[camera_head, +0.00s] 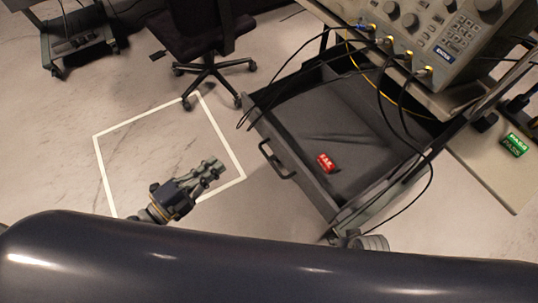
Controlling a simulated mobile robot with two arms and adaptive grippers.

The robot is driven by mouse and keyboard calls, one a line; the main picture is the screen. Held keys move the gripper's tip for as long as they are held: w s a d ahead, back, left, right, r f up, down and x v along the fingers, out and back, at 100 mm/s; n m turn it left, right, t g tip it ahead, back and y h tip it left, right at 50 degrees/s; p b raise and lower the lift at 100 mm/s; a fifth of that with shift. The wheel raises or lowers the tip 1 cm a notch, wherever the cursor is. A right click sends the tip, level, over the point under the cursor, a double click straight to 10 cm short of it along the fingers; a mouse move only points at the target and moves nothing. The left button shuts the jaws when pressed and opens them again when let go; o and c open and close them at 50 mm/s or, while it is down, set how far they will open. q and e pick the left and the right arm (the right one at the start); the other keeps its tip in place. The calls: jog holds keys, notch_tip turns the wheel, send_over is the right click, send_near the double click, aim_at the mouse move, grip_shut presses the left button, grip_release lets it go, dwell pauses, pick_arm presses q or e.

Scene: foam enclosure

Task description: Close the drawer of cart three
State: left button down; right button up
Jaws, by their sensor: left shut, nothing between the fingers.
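The cart (447,100) stands at the right with its drawer (285,160) pulled out toward the lower left. The drawer is dark and lined with grey foam, and a black bar handle (276,163) is on its front. A red block marked with white letters (325,163) lies inside. My left gripper (214,169) is shut and empty, over the floor to the left of the drawer front and apart from the handle. No cart number is readable.
An instrument with knobs (437,38) sits on the cart, and its black and yellow cables hang over the drawer. A green block (514,145) lies on a surface at the right. An office chair (207,60) stands behind.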

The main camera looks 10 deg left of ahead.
pick_arm(q)
jog(key=s+d+r+m+g+h+b, duration=0.2)
jog(key=s+d+r+m+h, duration=0.1)
jog(key=m, duration=0.2)
send_near(279, 141)
jog(key=shift+m, duration=0.4)
jog(key=x, duration=0.6)
jog(key=shift+w+d, duration=0.35)
pick_arm(e)
jog(key=shift+w+r, duration=0.25)
jog(key=shift+r, duration=0.7)
jog(key=shift+w+r, duration=0.25)
jog(key=shift+r, duration=0.7)
